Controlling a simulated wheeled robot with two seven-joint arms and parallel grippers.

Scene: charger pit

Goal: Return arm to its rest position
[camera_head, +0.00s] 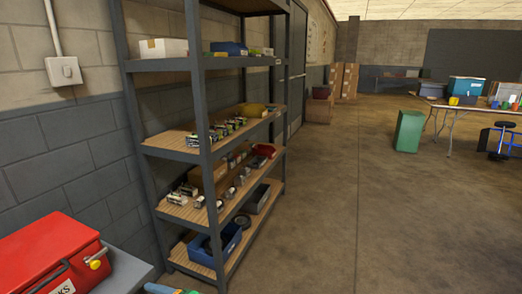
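Neither of my grippers shows in the head view, and no part of my arms can be made out for sure. What they hold, if anything, is hidden. A red box (47,257) with a yellow knob and a partly cut-off white label sits at the lower left. It rests on a grey surface (126,274). A small blue and green item (170,290) is cut off by the bottom edge, and I cannot tell what it is.
A tall metal shelf (202,118) with several small items and bins stands against the block wall. A green bin (409,133) and a folding table (463,110) with boxes stand at the back right.

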